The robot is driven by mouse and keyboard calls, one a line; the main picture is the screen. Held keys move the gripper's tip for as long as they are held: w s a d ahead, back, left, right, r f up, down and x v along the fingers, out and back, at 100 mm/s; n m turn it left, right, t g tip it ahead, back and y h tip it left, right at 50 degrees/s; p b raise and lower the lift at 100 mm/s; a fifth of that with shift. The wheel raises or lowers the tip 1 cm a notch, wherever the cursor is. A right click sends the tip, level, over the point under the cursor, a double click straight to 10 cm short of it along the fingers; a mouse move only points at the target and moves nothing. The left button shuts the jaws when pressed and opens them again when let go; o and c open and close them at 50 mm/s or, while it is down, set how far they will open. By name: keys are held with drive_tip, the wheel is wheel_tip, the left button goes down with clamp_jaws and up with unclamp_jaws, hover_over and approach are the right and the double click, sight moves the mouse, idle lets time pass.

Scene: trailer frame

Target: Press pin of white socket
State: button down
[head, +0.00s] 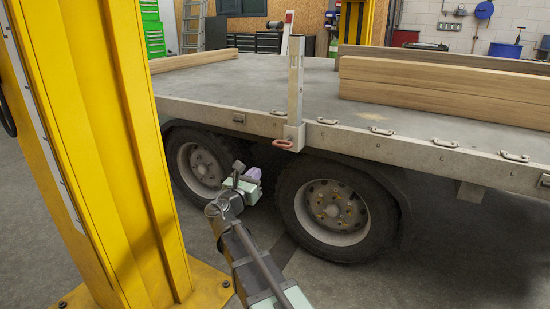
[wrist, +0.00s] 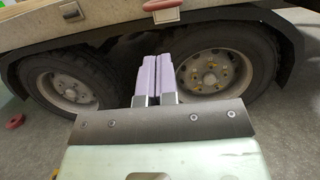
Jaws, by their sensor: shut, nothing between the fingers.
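The white socket (head: 294,134) is fixed to the trailer's side edge, with an upright post (head: 295,80) standing in it. A red pin handle (head: 283,144) sticks out at the socket's lower front. In the wrist view the red handle (wrist: 163,4) is cut by the top edge, and a small pale part of the socket (wrist: 167,16) shows beside it. My gripper (head: 254,172) is below and left of the socket, in front of the wheels and apart from the pin. Its lilac fingers (wrist: 158,60) are shut and empty.
Two trailer wheels (head: 331,210) (head: 199,168) stand behind my gripper. A yellow column (head: 100,150) fills the left. Timber beams (head: 440,88) lie on the trailer bed. The floor (head: 440,260) at front right is clear. A red object (wrist: 15,121) shows at the wrist view's left.

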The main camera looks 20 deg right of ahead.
sight(281, 146)
drive_tip(key=p+x, duration=0.2)
drive_tip(key=x, duration=1.2)
drive_tip(key=shift+d, duration=0.1)
drive_tip(key=shift+f+x, duration=0.15)
drive_tip(key=shift+x, duration=0.7)
drive_tip(key=shift+f+x, duration=0.15)
drive_tip(key=shift+x, duration=0.75)
drive_tip(key=shift+w, duration=0.1)
drive_tip(key=b+v, duration=0.2)
drive_tip(key=v, duration=1.2)
drive_tip(key=shift+s, duration=0.25)
